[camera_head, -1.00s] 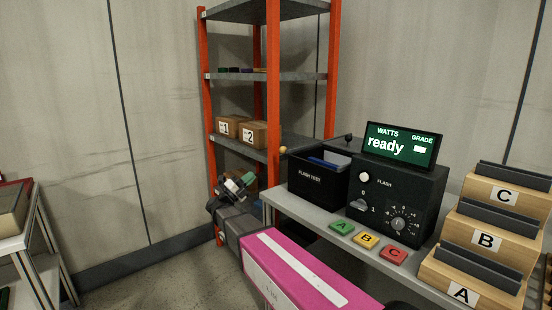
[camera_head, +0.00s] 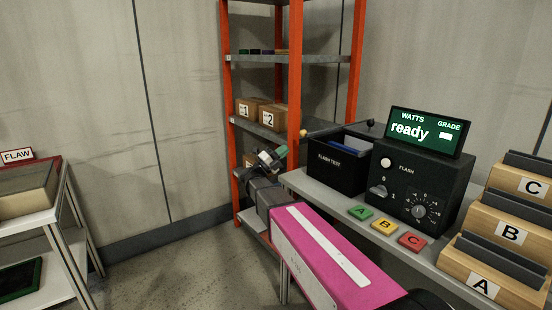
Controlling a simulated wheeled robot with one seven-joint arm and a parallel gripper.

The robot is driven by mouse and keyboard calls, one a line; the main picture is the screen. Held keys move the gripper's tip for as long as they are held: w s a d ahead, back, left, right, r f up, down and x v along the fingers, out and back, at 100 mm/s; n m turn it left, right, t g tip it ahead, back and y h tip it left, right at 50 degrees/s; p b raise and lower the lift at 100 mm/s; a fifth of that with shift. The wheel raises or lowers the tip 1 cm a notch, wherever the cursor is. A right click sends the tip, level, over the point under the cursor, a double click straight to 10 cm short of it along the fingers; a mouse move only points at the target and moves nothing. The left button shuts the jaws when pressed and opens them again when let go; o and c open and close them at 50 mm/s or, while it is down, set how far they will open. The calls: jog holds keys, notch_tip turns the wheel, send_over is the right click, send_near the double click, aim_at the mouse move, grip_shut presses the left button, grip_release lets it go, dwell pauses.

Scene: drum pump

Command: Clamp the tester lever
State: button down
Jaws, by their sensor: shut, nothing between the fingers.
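The flash tester is a black box (camera_head: 407,183) with a green screen (camera_head: 425,131) reading "ready", a knob and a switch. Beside it stands a black bin (camera_head: 337,165) marked "FLASH TEST". A small yellowish ball (camera_head: 304,132) and a dark knob (camera_head: 371,122) show above and behind the bin; either may belong to the tester lever, but I cannot tell which. My gripper (camera_head: 272,157) is shut and empty, left of the bin and in front of the shelf, apart from the ball.
An orange-post shelf (camera_head: 295,95) with boxes stands behind my gripper. Green, yellow and red tiles (camera_head: 384,226) lie on the grey bench (camera_head: 330,193). Wooden A, B, C racks (camera_head: 508,233) stand right. A white stand (camera_head: 40,220) with a FLAW sign is left. Floor is clear between.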

jog(key=x, duration=0.7)
dwell(0.3)
jog(key=d+r+y, duration=0.1)
jog(key=r+y, duration=0.1)
jog(key=w+d+r+n+g+y, duration=0.1)
jog(key=y, duration=0.1)
jog(key=w+d+r+y, duration=0.1)
jog(key=d+r, duration=0.1)
jog(key=shift+w+d+r+y, duration=0.1)
jog(key=shift+w+r+y, duration=0.15)
jog(key=shift+r+y, duration=0.15)
jog(key=shift+w+d+r, duration=0.35)
jog(key=shift+w+d, duration=0.1)
jog(key=shift+d, duration=0.25)
jog(key=shift+w+d+r, duration=0.35)
jog(key=shift+w+d, duration=0.05)
jog(key=shift+d, duration=0.3)
